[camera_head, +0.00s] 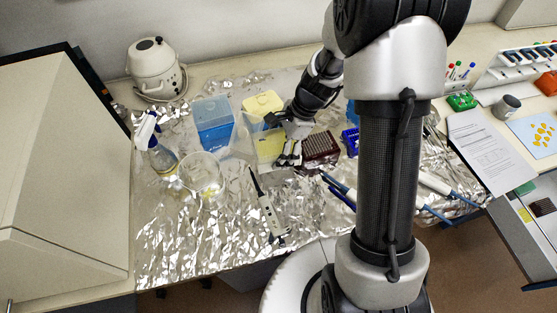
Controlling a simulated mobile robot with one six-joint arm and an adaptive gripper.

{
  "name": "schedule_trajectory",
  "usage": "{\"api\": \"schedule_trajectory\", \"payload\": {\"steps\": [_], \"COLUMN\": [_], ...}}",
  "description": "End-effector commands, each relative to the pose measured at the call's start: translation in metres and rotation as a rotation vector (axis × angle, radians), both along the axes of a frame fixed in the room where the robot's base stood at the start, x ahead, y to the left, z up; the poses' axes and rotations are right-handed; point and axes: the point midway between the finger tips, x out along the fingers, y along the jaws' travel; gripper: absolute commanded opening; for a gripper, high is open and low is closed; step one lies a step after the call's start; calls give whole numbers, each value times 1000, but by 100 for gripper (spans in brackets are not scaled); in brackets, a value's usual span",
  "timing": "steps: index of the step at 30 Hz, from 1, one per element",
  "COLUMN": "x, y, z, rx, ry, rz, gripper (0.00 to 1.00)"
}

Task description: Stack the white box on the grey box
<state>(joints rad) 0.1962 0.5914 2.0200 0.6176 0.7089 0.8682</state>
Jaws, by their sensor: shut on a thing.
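My gripper (289,161) is in the middle of the foil-covered bench, pointing down. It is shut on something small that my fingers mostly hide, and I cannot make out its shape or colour. A pale yellow box (268,147) is just left of the fingers, and another yellow box with a lid (262,103) is behind it. A blue box (213,122) is further left. A dark brown rack (321,148) is just right of the fingers. I cannot pick out a clearly white box or grey box.
A spray bottle (158,155) and a clear round container (202,175) stand at left. A pipette (268,208) lies in front of my gripper. More pipettes lie at right. A white appliance (156,70) stands at back left. Foil at front left (185,245) is clear.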

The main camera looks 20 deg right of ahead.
Motion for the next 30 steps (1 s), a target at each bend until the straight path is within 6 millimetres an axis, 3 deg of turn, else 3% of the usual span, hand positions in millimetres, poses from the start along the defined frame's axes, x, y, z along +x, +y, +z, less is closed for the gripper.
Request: {"api": "schedule_trajectory", "payload": {"steps": [5, 12, 24, 25, 30], "x": [0, 0, 0, 0, 0], "y": [0, 0, 0, 0, 0], "z": [-12, -47, -52, -51, -51], "rx": [0, 0, 0, 0, 0], "ry": [0, 1, -1, 0, 0], "rz": [0, 0, 0, 0, 1], "gripper": [45, 45, 45, 74, 85]}}
